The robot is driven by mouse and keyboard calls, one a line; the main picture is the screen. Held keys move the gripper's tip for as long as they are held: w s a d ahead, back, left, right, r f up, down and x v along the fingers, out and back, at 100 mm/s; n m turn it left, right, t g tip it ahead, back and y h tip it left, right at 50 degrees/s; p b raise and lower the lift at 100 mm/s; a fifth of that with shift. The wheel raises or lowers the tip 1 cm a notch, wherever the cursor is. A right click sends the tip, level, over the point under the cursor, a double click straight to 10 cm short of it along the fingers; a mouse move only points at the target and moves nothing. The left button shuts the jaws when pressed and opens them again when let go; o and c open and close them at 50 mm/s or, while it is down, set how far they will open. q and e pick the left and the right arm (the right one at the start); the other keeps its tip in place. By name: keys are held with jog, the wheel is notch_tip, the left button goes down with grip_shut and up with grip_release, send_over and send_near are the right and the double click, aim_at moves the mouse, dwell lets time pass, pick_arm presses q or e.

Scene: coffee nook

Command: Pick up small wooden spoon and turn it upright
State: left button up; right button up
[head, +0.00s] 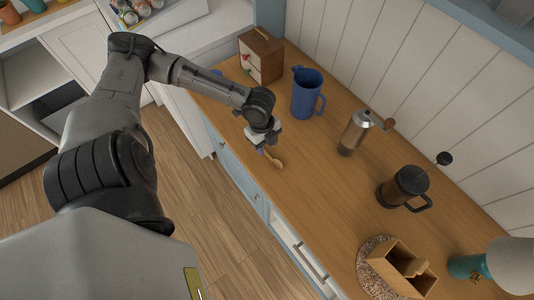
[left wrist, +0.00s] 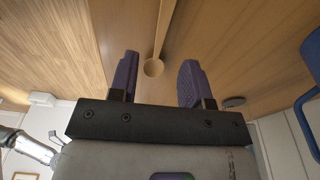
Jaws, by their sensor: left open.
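The small wooden spoon (head: 276,163) is on the wooden counter near its front edge, partly hidden by my left gripper (head: 264,148) in the head view. In the left wrist view, the spoon's round end (left wrist: 153,68) shows between the two purple fingers of my left gripper (left wrist: 160,65), with its thin handle running up the picture. The fingers are open, with a gap on both sides of the spoon. My right gripper is not in view.
On the counter (head: 310,185) stand a blue pitcher (head: 307,94), a wooden drawer box (head: 262,56), a metal grinder (head: 354,133), a French press (head: 403,187) and a wooden holder (head: 394,267) on a speckled round mat (head: 368,264). The counter right of the spoon is clear.

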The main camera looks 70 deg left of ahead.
aim_at(266, 153)
pick_arm(q)
jog(key=f, duration=0.4)
jog(key=shift+d+b, duration=0.25)
jog(key=shift+b, duration=0.1)
jog(key=shift+f, duration=0.1)
grip_shut()
dwell(0.3)
